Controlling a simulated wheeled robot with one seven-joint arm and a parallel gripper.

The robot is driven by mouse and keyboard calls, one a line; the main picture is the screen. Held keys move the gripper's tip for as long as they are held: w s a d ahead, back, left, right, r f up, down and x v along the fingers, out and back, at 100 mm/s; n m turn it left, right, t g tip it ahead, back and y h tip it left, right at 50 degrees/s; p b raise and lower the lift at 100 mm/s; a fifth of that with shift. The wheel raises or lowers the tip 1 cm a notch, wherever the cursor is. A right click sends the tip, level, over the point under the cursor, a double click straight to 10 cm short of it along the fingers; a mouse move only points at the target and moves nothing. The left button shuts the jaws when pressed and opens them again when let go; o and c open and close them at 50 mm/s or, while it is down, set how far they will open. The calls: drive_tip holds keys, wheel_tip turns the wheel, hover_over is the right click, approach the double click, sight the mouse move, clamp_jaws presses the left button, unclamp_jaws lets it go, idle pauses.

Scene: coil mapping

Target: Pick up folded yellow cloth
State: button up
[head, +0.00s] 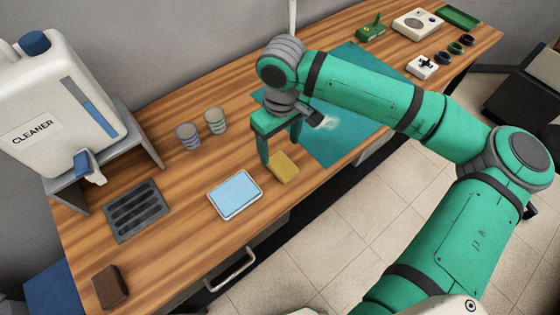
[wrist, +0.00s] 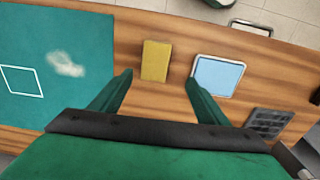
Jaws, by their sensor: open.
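The folded yellow cloth (head: 283,167) lies flat on the wooden table near its front edge, just right of a blue tray. In the wrist view the yellow cloth (wrist: 155,60) lies beyond my fingertips, between them from left to right. My gripper (head: 280,150) is open and empty above the table, beside the cloth. In the wrist view my gripper (wrist: 158,76) shows its two green fingers spread wide on both sides of the cloth's line. The fingers do not appear to touch the cloth. No part of the cloth seems hidden in the wrist view.
The light blue tray (head: 235,195) lies close left of the cloth. A teal mat (head: 340,140) with a whitish smear lies to the right. Two cups (head: 215,120) stand behind, and a dark grate (head: 132,209) and brown block (head: 109,287) lie left. A cleaner jug (head: 60,100) stands at the back left.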

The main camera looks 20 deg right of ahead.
hover_over(283, 165)
drive_tip(key=f, duration=0.5)
drive_tip(key=shift+s+a, duration=0.1)
drive_tip(key=shift+a, duration=0.15)
drive_tip(key=shift+s+d+f, duration=0.1)
drive_tip(key=shift+d+f, duration=0.1)
drive_tip(key=shift+f, duration=0.2)
drive_tip(key=f, duration=0.4)
drive_tip(key=shift+w, duration=0.35)
drive_tip(key=shift+a+f, duration=0.1)
drive_tip(key=shift+f, duration=0.35)
drive_tip(key=shift+s, duration=0.1)
drive_tip(key=c, duration=1.1)
